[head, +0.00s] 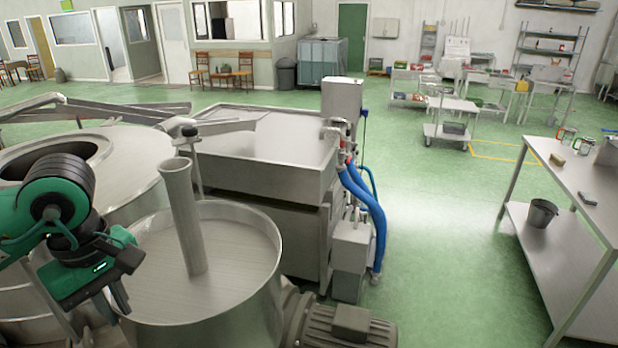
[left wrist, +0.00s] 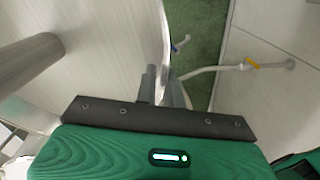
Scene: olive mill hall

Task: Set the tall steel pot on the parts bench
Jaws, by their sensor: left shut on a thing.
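The tall steel pot (head: 258,317) fills the lower left of the head view as a wide, round, open vessel. A steel tube with a flared top rises from inside it. My left gripper (head: 120,297) is shut on its left rim; the left wrist view shows the fingers (left wrist: 165,92) at the rim of the pot (left wrist: 110,60). The pot's underside is hidden, so I cannot tell whether it hangs free or rests on something. A steel bench (head: 574,185), apparently the parts bench, stands at the right. My right gripper is out of view.
A motor (head: 350,325) is close to the pot's right side. Behind are a large steel tank (head: 255,150) with blue hoses (head: 372,215) and another round vessel (head: 120,165). The bench carries small items and a bucket (head: 541,213) below. Green floor lies clear between.

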